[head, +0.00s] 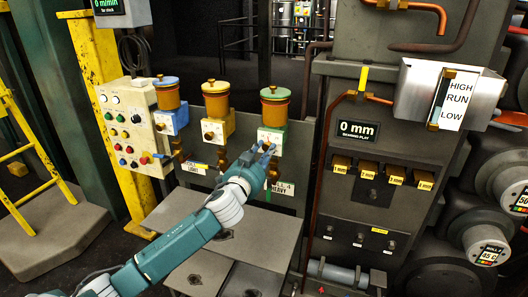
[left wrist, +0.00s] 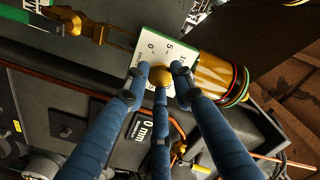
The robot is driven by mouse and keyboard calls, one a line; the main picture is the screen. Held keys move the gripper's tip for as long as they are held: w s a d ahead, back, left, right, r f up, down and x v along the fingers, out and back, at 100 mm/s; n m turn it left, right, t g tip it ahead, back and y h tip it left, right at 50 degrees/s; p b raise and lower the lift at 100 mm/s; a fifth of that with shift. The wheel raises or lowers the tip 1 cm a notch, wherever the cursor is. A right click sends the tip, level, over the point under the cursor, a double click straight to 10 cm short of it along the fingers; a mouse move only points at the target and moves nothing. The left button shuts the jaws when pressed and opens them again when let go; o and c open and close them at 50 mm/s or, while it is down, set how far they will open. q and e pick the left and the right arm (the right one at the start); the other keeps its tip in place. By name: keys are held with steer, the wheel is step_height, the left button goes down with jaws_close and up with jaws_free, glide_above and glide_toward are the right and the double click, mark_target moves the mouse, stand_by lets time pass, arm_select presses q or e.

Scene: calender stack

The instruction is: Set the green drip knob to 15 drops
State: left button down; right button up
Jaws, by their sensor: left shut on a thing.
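The green drip oiler (head: 275,105), with its amber cup and green lid, is the rightmost of three oilers in the head view. Its pale dial plate (left wrist: 152,47) shows the marks 0, 5 and part of a higher number in the left wrist view. The round brass knob (left wrist: 161,76) sits between my left fingers. My left gripper (head: 262,150) is shut on this knob, with its blue fingers around it. The fingers cover the lower part of the dial, and I cannot read the knob's setting. My right gripper is not in view.
The blue oiler (head: 168,97) and yellow oiler (head: 216,103) stand to the left, beside a cream button panel (head: 128,130). A copper pipe (head: 321,170) and the dark machine panel with a 0 mm display (head: 357,131) are close on the right. Grey plates (head: 205,215) lie below.

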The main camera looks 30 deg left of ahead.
arm_select(q)
steer(key=shift+r, duration=0.3)
steer(key=c, duration=1.5)
jaws_free()
steer(key=shift+d, duration=0.1)
steer(key=shift+o, duration=0.2)
steer(key=shift+s+d+f, duration=0.15)
steer(key=shift+s+f, duration=0.1)
steer(key=shift+s, duration=0.25)
steer(key=v, duration=1.1)
steer(key=shift+w+r, duration=0.1)
